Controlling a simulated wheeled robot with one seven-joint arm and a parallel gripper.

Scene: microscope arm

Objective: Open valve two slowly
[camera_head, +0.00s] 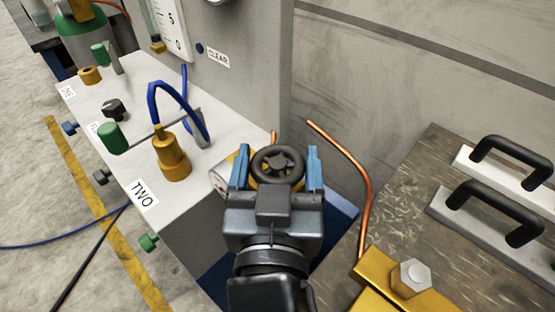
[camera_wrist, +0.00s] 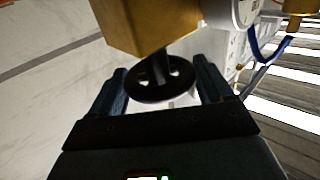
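A black round handwheel (camera_head: 277,163) sits between the blue fingers of my gripper (camera_head: 279,170) in the head view. The wrist view shows the handwheel (camera_wrist: 160,82) on a short stem under a brass valve body (camera_wrist: 150,25). My gripper (camera_wrist: 163,90) is open, one finger on each side of the wheel, with gaps visible. A label reading TWO (camera_head: 142,194) is on the white panel, left of the gripper. A round gauge (camera_head: 221,176) is partly hidden behind the left finger.
A brass fitting (camera_head: 172,160) with a blue hose stands on the white panel (camera_head: 85,103). A copper pipe (camera_head: 352,165) runs close to the right finger. Black handles (camera_head: 490,208) and a brass block with a bolt (camera_head: 410,278) are at the right.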

